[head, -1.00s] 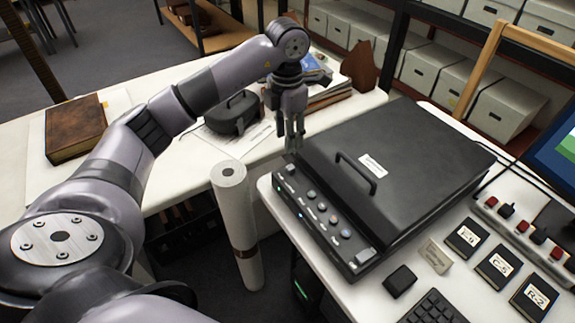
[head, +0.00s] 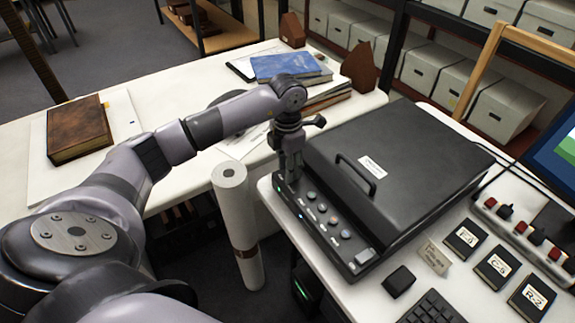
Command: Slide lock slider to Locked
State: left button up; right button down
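A black scanner-like device with a lid and a handle (head: 397,165) stands on the white table at right. Its front panel (head: 322,222) carries a row of round buttons, a small green light and a light grey piece at the near right end. I cannot make out which part is the lock slider; the panel's far left end is partly hidden by my gripper. My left gripper (head: 291,178) points down at that end, its fingertips at or just above the panel. The fingers look close together, but whether they are shut is unclear. My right gripper is not in view.
A rolled paper tube (head: 236,215) stands in the gap between the tables. Black labelled boxes (head: 497,268), a keyboard (head: 435,308) and a red-switch strip (head: 520,228) lie right of the device. Blue and brown books (head: 290,66) lie on the far table.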

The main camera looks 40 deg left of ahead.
pick_arm(q)
grip_shut()
dwell(0.7)
